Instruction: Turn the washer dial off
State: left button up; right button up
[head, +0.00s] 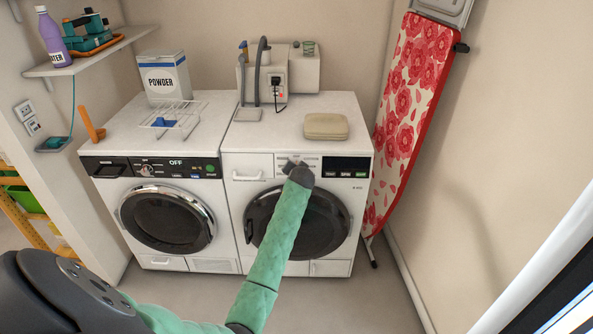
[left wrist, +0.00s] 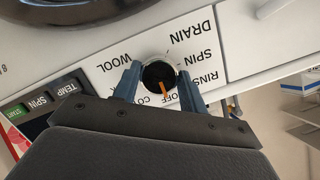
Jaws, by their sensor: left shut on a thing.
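The right-hand white machine (head: 262,162) has a dial on its front panel, hidden behind my left gripper (head: 293,165) in the head view. In the left wrist view the round black dial (left wrist: 158,74) with an orange pointer sits between the two blue fingers of my left gripper (left wrist: 159,70), which is shut on it. Printed words around the dial include DRAIN, SPIN, RINSE, OFF and WOOL. The orange pointer is directed at the side where OFF and a partly hidden COT... label are. My right gripper is not in view.
A second machine (head: 100,165) with a black panel stands to the left. A powder box (head: 165,78) and wire rack (head: 172,118) are on it. A beige folded item (head: 326,126) lies on the right machine. An ironing board (head: 408,95) leans at the right. Floor in front is clear.

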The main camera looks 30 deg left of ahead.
pick_arm(q)
jog(key=shift+f, duration=0.15)
jog(key=o, duration=1)
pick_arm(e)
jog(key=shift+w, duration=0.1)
pick_arm(q)
jog(key=b+v, duration=0.1)
jog(key=v, duration=0.7)
jog(key=shift+w, duration=0.1)
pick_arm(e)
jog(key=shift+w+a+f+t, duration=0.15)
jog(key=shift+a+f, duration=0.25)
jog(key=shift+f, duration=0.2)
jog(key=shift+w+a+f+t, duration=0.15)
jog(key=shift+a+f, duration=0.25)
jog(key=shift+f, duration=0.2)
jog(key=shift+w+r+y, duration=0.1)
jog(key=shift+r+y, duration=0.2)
